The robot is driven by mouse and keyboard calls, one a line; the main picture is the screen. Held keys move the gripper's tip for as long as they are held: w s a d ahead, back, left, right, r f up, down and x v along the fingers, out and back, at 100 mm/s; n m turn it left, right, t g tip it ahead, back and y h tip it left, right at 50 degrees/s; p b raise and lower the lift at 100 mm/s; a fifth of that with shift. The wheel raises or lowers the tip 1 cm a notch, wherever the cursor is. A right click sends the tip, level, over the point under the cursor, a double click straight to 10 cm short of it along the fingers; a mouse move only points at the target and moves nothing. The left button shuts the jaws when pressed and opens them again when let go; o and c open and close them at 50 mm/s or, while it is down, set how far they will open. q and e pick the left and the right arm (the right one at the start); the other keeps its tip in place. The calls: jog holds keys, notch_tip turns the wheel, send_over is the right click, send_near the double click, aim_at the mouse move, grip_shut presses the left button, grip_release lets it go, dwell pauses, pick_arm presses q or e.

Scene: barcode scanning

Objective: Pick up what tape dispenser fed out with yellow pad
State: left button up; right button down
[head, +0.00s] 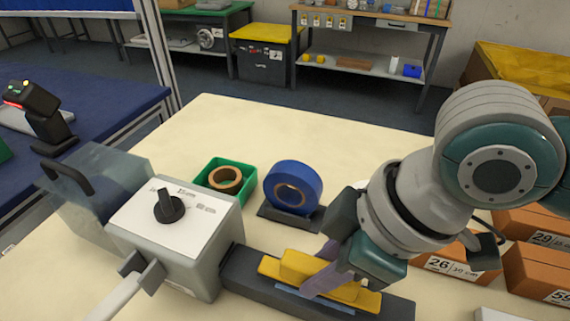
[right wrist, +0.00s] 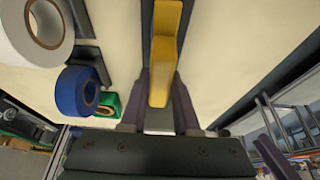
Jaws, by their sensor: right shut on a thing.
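The tape dispenser (head: 205,235) is a grey box with a white top, a black dial and a lever, left of centre in the head view. A dark track (head: 235,272) runs right from it. The yellow pad (head: 276,266) is over this track, its long side along it. My right gripper (head: 322,272) is shut on the pad's raised grip, purple fingers on either side. A pale blue strip (head: 288,289) shows along the pad's near lower edge; I cannot tell whether it sticks to the pad. The pad also shows in the right wrist view (right wrist: 163,50). My left gripper is out of view.
A blue tape roll (head: 292,187) on a dark stand and a green tray (head: 245,186) with a brown roll are behind the track. Orange numbered boxes (head: 450,262) stand at the right. A white roll (right wrist: 40,30) shows in the right wrist view.

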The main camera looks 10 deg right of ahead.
aim_at(305, 261)
jog(key=shift+f, duration=0.45)
dwell(0.9)
jog(key=shift+d+f, duration=0.1)
jog(key=shift+f, duration=0.1)
dwell(0.7)
notch_tip(305, 261, up, 4)
jog(key=p, duration=0.4)
jog(key=shift+f, duration=0.1)
notch_tip(305, 261, up, 4)
jog(key=p, duration=0.4)
jog(key=shift+f, duration=0.2)
